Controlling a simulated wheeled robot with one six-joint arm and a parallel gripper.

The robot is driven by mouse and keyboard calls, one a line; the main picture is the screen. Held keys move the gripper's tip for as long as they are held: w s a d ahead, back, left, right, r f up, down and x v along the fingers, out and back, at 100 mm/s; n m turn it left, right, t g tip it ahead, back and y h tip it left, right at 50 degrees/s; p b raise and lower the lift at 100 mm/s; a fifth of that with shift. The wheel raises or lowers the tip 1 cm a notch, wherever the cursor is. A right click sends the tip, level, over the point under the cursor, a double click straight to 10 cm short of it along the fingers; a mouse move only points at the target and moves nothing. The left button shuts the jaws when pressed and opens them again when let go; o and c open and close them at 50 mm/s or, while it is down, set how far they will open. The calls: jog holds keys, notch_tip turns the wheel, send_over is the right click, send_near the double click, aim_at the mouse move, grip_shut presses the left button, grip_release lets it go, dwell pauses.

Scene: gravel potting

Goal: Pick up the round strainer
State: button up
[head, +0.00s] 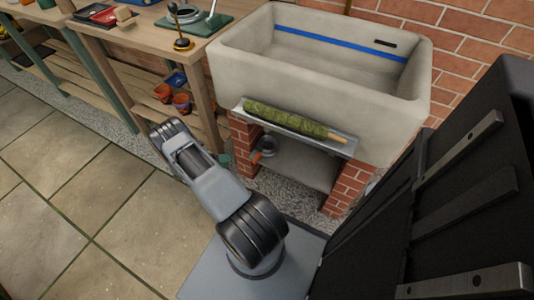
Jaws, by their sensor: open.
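A grey round, ring-like thing (186,14) lies on a green board (212,25) on the wooden bench at the top. It may be the round strainer, but it is too small here to be sure. A thin dark upright piece shows at its near side, with a small dark round base with a yellowish top (182,43) at the bench edge. My arm rises from its base at the lower middle and bends up and left, well short of the bench in the picture. My gripper is not in view.
A stone trough (235,75) stands on brick piers right of the bench, with a moss pole (285,118) on a ledge (345,145) before it. Red pots (182,103) sit on the bench's lower shelf. The tiled floor (70,170) at left is clear.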

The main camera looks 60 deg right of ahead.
jog(key=n+b, duration=0.1)
send_near(256, 158)
notch_tip(256, 158, down, 2)
jog(key=s+d, duration=0.2)
jog(key=d, duration=0.1)
jog(key=shift+b+x, duration=0.85)
jog(key=shift+x, duration=2.4)
jog(key=shift+s+a+r, duration=0.1)
jog(key=shift+s+r, duration=0.05)
jog(key=shift+s, duration=0.05)
grip_shut()
